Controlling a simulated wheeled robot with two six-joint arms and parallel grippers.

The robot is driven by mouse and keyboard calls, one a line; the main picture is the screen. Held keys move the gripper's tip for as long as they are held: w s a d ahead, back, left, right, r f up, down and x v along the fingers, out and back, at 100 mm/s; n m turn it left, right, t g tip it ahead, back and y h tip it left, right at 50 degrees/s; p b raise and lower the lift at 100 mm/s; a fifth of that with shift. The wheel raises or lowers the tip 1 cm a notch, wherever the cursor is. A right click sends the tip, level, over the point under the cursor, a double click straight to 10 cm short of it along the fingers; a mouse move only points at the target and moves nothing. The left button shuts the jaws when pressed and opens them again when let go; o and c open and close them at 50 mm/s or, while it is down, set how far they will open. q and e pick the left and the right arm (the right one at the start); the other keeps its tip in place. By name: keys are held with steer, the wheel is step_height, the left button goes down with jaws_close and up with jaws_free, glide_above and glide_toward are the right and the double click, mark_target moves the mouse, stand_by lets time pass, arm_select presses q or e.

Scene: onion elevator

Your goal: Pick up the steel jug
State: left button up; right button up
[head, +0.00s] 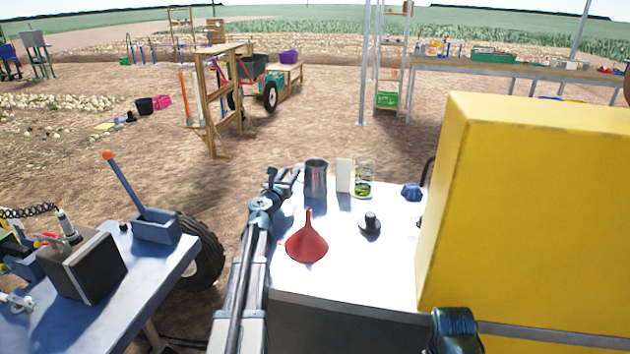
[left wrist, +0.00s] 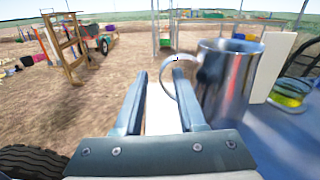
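The steel jug (head: 316,179) stands upright near the back left corner of the light worktop. In the left wrist view the jug (left wrist: 229,82) is just right of my left gripper, with its ring-shaped handle (left wrist: 179,82) toward the fingers. My left gripper (head: 284,176) is open, its two fingers apart. In the left wrist view the handle shows at the fingertips (left wrist: 160,76), close to the right finger; I cannot tell whether they touch. My right gripper is not recognisable in these views.
A white block (head: 343,175) and a glass with green contents (head: 363,178) stand right of the jug. A red funnel (head: 307,240), a dark knobbed weight (head: 370,224) and a blue item (head: 411,192) share the worktop (head: 340,272). A tall yellow box (head: 540,200) blocks the right side.

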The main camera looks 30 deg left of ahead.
arm_select(q)
steer(key=shift+w+a, duration=0.2)
steer(key=shift+w, duration=0.95)
jaws_close()
stand_by(0.5)
